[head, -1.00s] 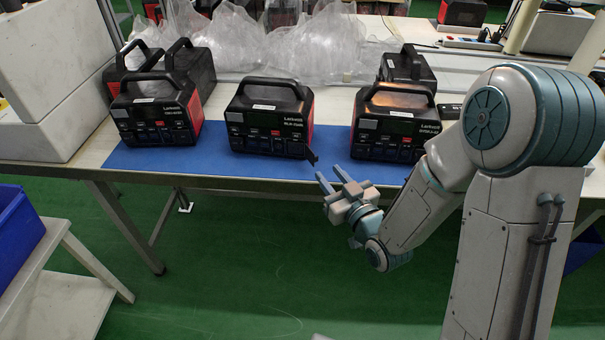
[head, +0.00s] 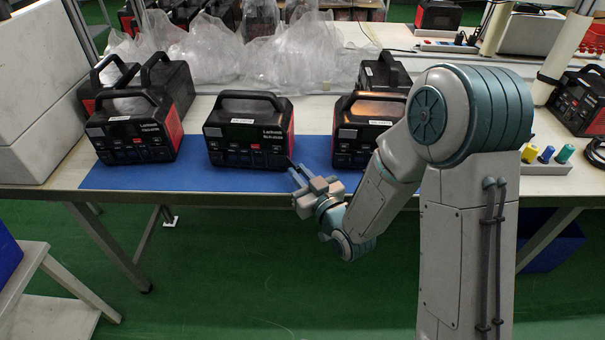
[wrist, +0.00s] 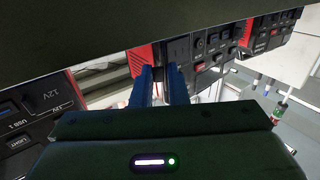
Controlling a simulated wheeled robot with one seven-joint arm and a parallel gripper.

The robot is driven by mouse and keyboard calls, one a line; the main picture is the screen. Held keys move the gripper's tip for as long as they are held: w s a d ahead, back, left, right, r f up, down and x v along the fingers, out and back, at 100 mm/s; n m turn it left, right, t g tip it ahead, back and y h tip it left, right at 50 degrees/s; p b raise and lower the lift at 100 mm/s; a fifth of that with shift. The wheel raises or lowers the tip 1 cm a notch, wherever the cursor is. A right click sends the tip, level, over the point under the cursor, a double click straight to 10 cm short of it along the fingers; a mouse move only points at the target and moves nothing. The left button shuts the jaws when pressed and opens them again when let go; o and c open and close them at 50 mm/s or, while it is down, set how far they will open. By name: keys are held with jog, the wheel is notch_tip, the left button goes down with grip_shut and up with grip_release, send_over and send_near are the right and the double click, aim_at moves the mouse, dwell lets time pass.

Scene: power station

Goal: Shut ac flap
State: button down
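The middle black and red power station (head: 248,135) stands upright on the blue mat (head: 215,178). Its small black flap (head: 291,162) juts out at the lower right of its front, swung open. My gripper (head: 301,175) is right by this flap, in front of the table edge. In the wrist view the two blue fingers (wrist: 162,88) stand apart with a narrow gap and hold nothing visible. Part of a socket panel with 12V and USB marks (wrist: 25,115) shows at left. Whether a finger touches the flap, I cannot tell.
A similar power station (head: 135,128) stands to the left and another (head: 360,132) to the right, partly behind my arm. More units and clear plastic bags (head: 215,50) lie behind. Blue mat is clear before the middle unit. Coloured plugs (head: 545,155) sit far right.

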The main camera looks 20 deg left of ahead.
aim_at(287, 164)
jog(key=shift+d, duration=0.1)
